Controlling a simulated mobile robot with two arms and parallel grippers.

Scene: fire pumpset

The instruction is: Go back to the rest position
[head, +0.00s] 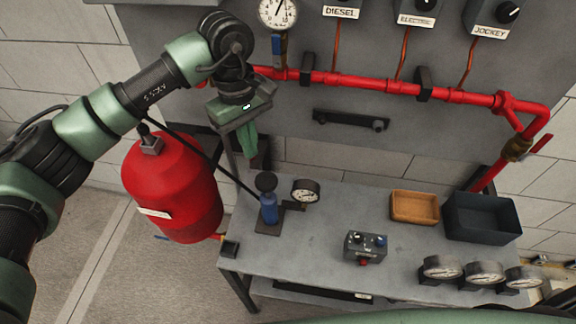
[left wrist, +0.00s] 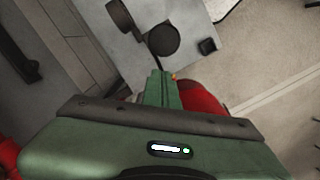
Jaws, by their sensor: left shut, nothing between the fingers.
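My left gripper (head: 249,148) hangs at the left end of the grey workbench (head: 315,225), above its back left corner. Its fingers are together and hold nothing. The red tank (head: 172,185) stands on the floor to its lower left. In the left wrist view the shut fingers (left wrist: 159,84) point toward the bench edge, with part of the red tank (left wrist: 200,100) beside them. My right gripper does not show in either view.
A blue hand pump (head: 269,208) and a small gauge (head: 305,191) stand on the bench. A button box (head: 365,247), brown tray (head: 414,207), dark bin (head: 482,217) and several gauges sit farther right. A red pipe (head: 380,83) crosses the grey panel behind.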

